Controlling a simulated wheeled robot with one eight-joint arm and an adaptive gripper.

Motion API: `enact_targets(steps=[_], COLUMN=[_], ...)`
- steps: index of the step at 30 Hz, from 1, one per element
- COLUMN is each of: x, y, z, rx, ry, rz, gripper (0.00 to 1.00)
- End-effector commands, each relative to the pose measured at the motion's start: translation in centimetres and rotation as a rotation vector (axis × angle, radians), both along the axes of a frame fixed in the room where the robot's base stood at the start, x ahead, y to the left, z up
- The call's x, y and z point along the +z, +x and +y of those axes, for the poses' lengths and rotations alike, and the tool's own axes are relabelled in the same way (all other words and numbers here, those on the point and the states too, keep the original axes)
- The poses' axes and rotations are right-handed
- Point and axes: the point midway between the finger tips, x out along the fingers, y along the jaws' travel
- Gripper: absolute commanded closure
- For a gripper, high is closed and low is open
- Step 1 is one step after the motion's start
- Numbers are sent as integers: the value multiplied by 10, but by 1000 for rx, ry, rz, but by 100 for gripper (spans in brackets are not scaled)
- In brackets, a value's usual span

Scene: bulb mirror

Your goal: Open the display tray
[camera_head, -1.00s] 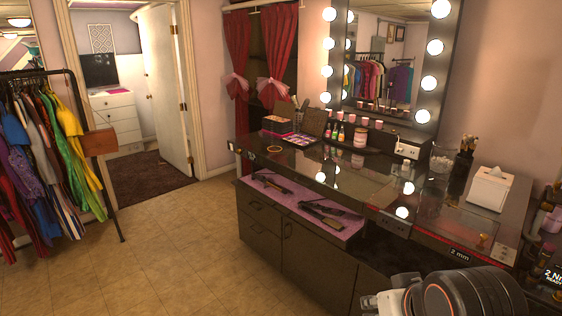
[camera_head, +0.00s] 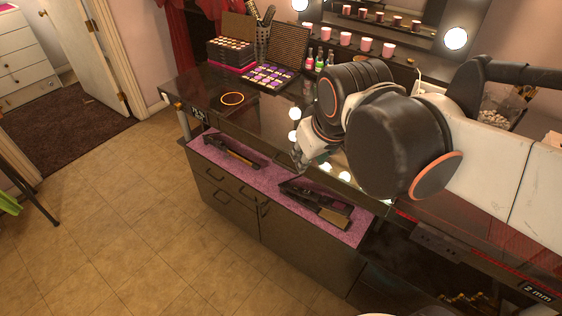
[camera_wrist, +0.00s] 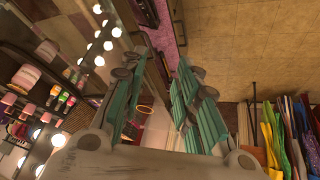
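A shallow purple-lined tray (camera_head: 264,181), which looks like the display tray, lies below the glass counter top (camera_head: 262,122). It sits above the dark drawers and shows forward of the glass edge. One dark hair tool (camera_head: 232,152) lies at its left and more tools (camera_head: 318,203) at its right. My gripper (camera_head: 298,166) hangs over the counter's front edge, near the middle of the tray. In the wrist view, its green-padded fingers (camera_wrist: 155,75) are apart with nothing between them, and a strip of purple lining (camera_wrist: 163,30) shows beyond. Contact with the tray cannot be told.
A makeup palette (camera_head: 270,76), a yellow ring (camera_head: 232,99) and several small bottles (camera_head: 320,60) stand on the counter. Lit bulbs (camera_head: 456,38) frame the mirror. The tiled floor (camera_head: 150,200) before the cabinet is clear. A clothes rack (camera_wrist: 253,100) shows in the wrist view.

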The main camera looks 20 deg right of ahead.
Motion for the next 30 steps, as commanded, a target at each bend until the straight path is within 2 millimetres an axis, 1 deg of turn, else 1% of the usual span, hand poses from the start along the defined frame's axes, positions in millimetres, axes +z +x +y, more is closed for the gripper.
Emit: enact_targets(steps=[1,5,8,11,15,18,21,23,30], x=[1,-1,-7,-16,-33,-47,-59,-64,-80], y=[14,44,68,91,124,142,156,162,171], z=[1,3,5,7,11,14,16,17,18], rx=[27,99,154,210,286,331,367,384,409], ry=[-19,-73,-113,-150,-198,-223,-245,-253,-266], rz=[25,97,151,208,284,331,369,384,411], gripper=[71,71,71,71,71,71,71,71,71])
